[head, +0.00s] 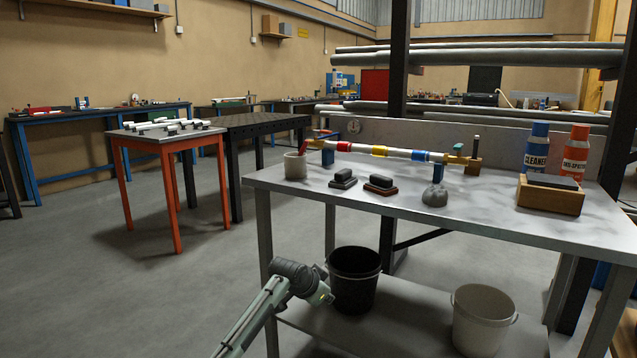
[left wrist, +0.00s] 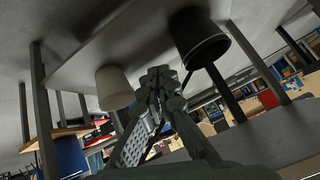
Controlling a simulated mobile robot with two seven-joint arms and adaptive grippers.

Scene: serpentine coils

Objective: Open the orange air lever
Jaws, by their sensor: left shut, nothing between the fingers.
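A white pipe with red, yellow and blue bands (head: 380,151) runs above the back of the grey workbench (head: 420,207), with brass-coloured fittings (head: 473,166) at its right end. A small reddish-orange piece (head: 302,134) shows at the pipe's left end, above a pale cup (head: 295,165). I cannot tell which part is the orange air lever. My left gripper (head: 322,292) is low in front of the bench, below its top and beside the black bucket. In the left wrist view its fingers (left wrist: 160,76) are shut and empty. My right gripper is not in view.
A black bucket (head: 354,282) and a pale bucket (head: 482,318) stand on the lower shelf. Open floor lies left.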

